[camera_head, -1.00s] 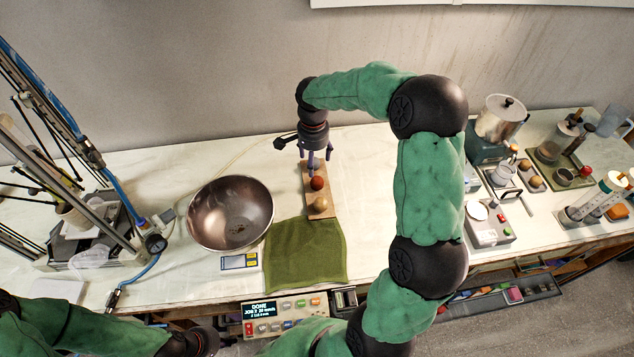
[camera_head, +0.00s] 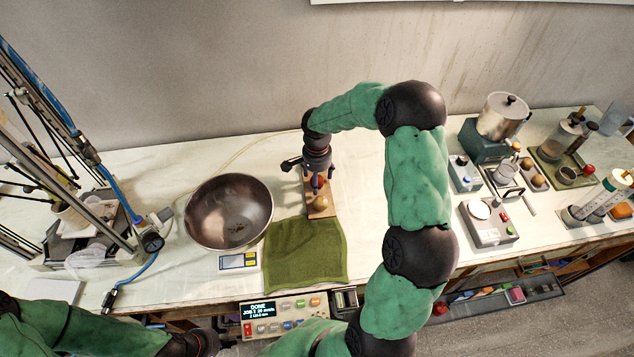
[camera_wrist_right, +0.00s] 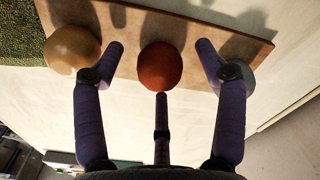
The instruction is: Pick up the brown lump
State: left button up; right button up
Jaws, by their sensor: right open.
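A reddish-brown lump (camera_wrist_right: 160,65) sits on a wooden board (camera_wrist_right: 215,45) between a tan lump (camera_wrist_right: 72,48) and a greyish lump (camera_wrist_right: 240,78). My right gripper (camera_wrist_right: 162,62) is open above the board, its purple fingers spread around the reddish-brown lump with no clear contact. The right finger partly hides the greyish lump. In the head view, my right gripper (camera_head: 318,182) covers most of the board's far part, and the tan lump (camera_head: 320,202) shows in front of it. My left gripper (camera_head: 205,343) is low at the bottom left; its fingers are not clear.
A metal bowl (camera_head: 229,212) stands left of the board. A green cloth (camera_head: 305,255) lies in front of it. A small scale (camera_head: 238,261) and a control panel (camera_head: 282,306) are near the front edge. Pots and instruments crowd the right; a frame apparatus (camera_head: 95,235) stands at left.

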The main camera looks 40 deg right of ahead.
jog(key=shift+f, duration=0.45)
jog(key=c, duration=1.3)
jog(key=shift+r, duration=0.2)
jog(key=shift+r, duration=0.25)
jog(key=r, duration=0.3)
jog(key=shift+s+a+p, duration=0.2)
jog(key=shift+p, duration=0.15)
jog(key=shift+s+a+r+p, duration=0.2)
jog(key=shift+s+a+r, duration=1.3)
jog(key=shift+s, duration=0.25)
jog(key=shift+s+a+r+p, duration=0.25)
jog(key=shift+s+a+r, duration=1.05)
jog(key=shift+s+r, duration=0.4)
jog(key=shift+s+a+r+p, duration=0.2)
jog(key=shift+s+a+r, duration=1.2)
jog(key=shift+s, duration=0.45)
